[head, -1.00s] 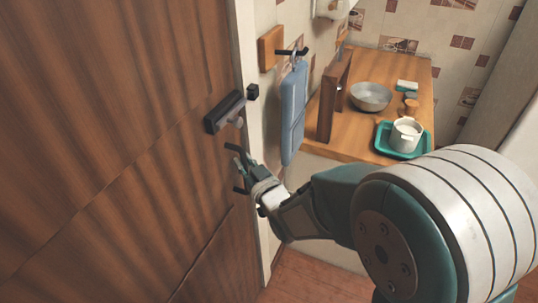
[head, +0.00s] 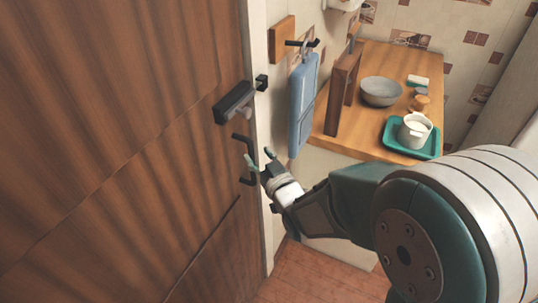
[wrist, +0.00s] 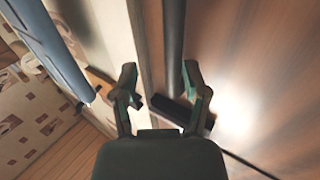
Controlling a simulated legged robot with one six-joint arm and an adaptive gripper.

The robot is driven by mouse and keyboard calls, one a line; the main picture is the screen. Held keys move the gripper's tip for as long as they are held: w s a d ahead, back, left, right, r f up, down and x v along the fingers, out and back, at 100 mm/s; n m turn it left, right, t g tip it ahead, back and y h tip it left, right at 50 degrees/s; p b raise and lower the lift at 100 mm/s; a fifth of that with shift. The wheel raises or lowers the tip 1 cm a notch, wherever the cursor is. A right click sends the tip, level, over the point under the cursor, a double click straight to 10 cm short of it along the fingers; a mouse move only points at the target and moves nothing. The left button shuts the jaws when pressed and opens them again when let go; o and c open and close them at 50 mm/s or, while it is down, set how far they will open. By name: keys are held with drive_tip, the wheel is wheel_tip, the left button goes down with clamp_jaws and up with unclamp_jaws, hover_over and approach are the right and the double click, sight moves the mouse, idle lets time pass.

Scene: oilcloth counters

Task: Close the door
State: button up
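The brown wooden door (head: 120,160) fills the left of the head view, its edge beside the pale frame (head: 258,130). I cannot tell whether it is fully against the frame. A dark latch (head: 235,103) sits on the door, with a small dark block (head: 262,82) on the frame. The dark pull handle (head: 243,150) is below the latch. My gripper (head: 261,158) is open beside the handle, its fingers apart. In the wrist view my gripper (wrist: 162,85) is open, with a dark vertical bar (wrist: 173,40) showing between the fingers; contact cannot be told.
A blue board (head: 302,100) hangs on the wall just right of the frame. Beyond it, a wooden counter (head: 370,130) holds a grey bowl (head: 381,92), a green tray (head: 392,142) with a white pot (head: 415,131), and a wooden stand (head: 340,95). Bare floor (head: 310,275) shows below.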

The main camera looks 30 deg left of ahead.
wheel_tip(320, 180, up, 10)
drive_tip(key=a, duration=0.1)
idle(0.6)
drive_tip(key=shift+d, duration=0.25)
drive_tip(key=w+d+m+h, duration=0.1)
drive_tip(key=d+m+h, duration=0.75)
drive_tip(key=d, duration=1.85)
drive_tip(key=s+d+f+g+h, duration=0.2)
drive_tip(key=s+d, duration=0.3)
drive_tip(key=s, duration=0.3)
drive_tip(key=s+d+f+m+g+h, duration=0.1)
drive_tip(key=s+d+f+g+h, duration=0.1)
drive_tip(key=s+d, duration=0.4)
drive_tip(key=shift+s+g+h, duration=0.5)
drive_tip(key=shift+s+h, duration=0.45)
drive_tip(key=shift+m, duration=0.25)
